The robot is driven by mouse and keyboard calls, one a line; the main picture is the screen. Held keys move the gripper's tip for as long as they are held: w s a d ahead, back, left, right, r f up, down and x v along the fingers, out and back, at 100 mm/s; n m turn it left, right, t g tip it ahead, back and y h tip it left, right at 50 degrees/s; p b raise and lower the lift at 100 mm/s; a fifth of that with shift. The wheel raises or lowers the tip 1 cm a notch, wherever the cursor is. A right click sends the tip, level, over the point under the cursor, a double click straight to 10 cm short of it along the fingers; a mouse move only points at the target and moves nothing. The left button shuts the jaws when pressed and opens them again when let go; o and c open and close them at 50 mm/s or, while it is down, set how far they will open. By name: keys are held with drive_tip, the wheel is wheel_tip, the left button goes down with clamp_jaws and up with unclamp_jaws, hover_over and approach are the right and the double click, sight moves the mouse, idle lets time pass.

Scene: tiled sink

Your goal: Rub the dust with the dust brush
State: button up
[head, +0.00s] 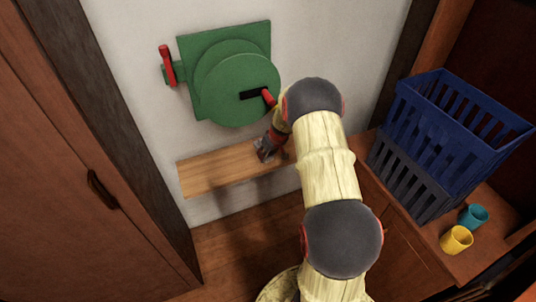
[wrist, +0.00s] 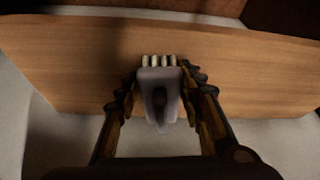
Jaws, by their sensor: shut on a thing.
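My gripper (wrist: 160,88) is shut on the dust brush (wrist: 158,100), a grey block with a row of pale bristles at its far end. In the wrist view the brush sits between both fingers, its bristles over the wooden shelf (wrist: 65,65). I cannot tell whether the bristles touch the wood. In the head view my gripper (head: 265,148) is at the right half of the shelf (head: 215,173), and the brush is too small and dark to make out clearly. I cannot make out any dust on the visible wood.
A green round wall device (head: 228,85) with red handles is mounted just above the shelf. A brown cabinet door (head: 75,170) stands at left. At right, a blue crate (head: 445,135), a yellow cup (head: 456,240) and a teal cup (head: 473,217) stand on a counter. The shelf's left half is clear.

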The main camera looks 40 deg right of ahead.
sight(236, 167)
drive_tip(key=shift+w+a+f+p, duration=0.1)
drive_tip(key=shift+w+a+p, duration=0.35)
drive_tip(key=shift+a, duration=1.3)
drive_tip(key=shift+w+a+r+p, duration=0.15)
drive_tip(key=shift+w+a, duration=0.35)
drive_tip(key=shift+a, duration=1.25)
drive_tip(key=shift+w+a+f+p, duration=0.15)
drive_tip(key=shift+w+a+p, duration=0.3)
drive_tip(key=shift+a, duration=1.3)
drive_tip(key=shift+w+a+p, duration=0.3)
drive_tip(key=shift+a+p, duration=0.15)
drive_tip(key=shift+a, duration=0.45)
drive_tip(key=shift+w+a+p, duration=0.25)
drive_tip(key=shift+a+p, duration=0.15)
drive_tip(key=shift+a, duration=0.45)
drive_tip(key=shift+r+p, duration=1.85)
drive_tip(key=shift+r, duration=1.3)
